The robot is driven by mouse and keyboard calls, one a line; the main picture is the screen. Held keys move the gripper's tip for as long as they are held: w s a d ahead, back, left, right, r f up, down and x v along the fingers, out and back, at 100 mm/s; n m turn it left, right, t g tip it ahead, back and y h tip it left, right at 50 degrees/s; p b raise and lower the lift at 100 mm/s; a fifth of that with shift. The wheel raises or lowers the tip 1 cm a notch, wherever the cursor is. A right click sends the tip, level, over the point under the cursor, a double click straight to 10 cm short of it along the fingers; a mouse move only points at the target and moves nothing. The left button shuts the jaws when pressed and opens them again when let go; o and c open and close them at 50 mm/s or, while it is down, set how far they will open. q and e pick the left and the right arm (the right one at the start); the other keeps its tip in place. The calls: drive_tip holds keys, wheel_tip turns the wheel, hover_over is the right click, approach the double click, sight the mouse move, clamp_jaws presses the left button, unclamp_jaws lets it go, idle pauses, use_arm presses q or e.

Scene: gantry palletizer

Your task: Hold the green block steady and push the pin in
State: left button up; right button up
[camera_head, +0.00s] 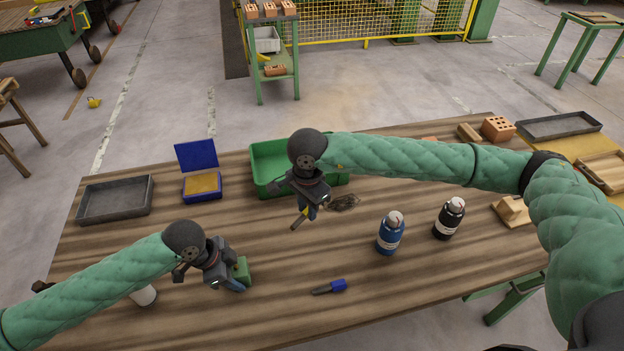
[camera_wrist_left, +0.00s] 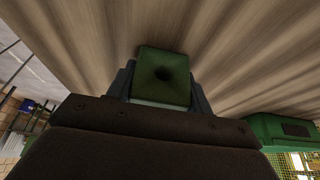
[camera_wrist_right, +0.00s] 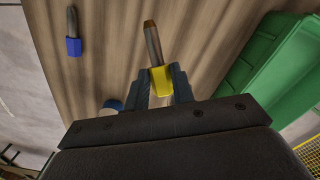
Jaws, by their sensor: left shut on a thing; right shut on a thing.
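The green block (camera_head: 242,268) is held between the fingers of my left gripper (camera_head: 234,276), at or just above the table at front left. The left wrist view shows the block (camera_wrist_left: 162,66) with a dark round hole in its face, and the fingers on its two sides. My right gripper (camera_head: 309,207) is shut on the pin (camera_head: 298,223), above the middle of the table. In the right wrist view the pin (camera_wrist_right: 153,42) has a yellow grip and a grey shaft with a brown tip, pointing away from the fingers. Pin and block are apart.
A blue-handled tool (camera_head: 338,286) lies near the front. A blue bottle (camera_head: 390,233) and a black bottle (camera_head: 449,218) stand to the right. Behind are a green bin (camera_head: 268,150), an open blue box (camera_head: 201,186) and a grey tray (camera_head: 115,200). Bare table lies between the grippers.

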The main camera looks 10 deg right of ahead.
drive_tip(key=s+a+f+m+y, duration=0.1)
drive_tip(key=s+f+m, duration=0.1)
drive_tip(key=s+a+f+m+y, duration=0.1)
drive_tip(key=s+f, duration=0.2)
drive_tip(key=s+a+f+m+y, duration=0.1)
drive_tip(key=s+f+m, duration=0.1)
drive_tip(key=s+f, duration=0.1)
drive_tip(key=shift+s+a+m+y, duration=0.15)
drive_tip(key=shift+a+m+y, duration=0.15)
drive_tip(key=shift+y, duration=0.1)
drive_tip(key=shift+a+r, duration=0.1)
drive_tip(key=shift+a, duration=2.8)
drive_tip(key=shift+a, duration=3.05)
drive_tip(key=o, duration=1.1)
drive_tip(key=shift+c, duration=0.2)
drive_tip(key=shift+d+r, duration=0.1)
drive_tip(key=v, duration=1.1)
drive_tip(key=shift+r, duration=0.4)
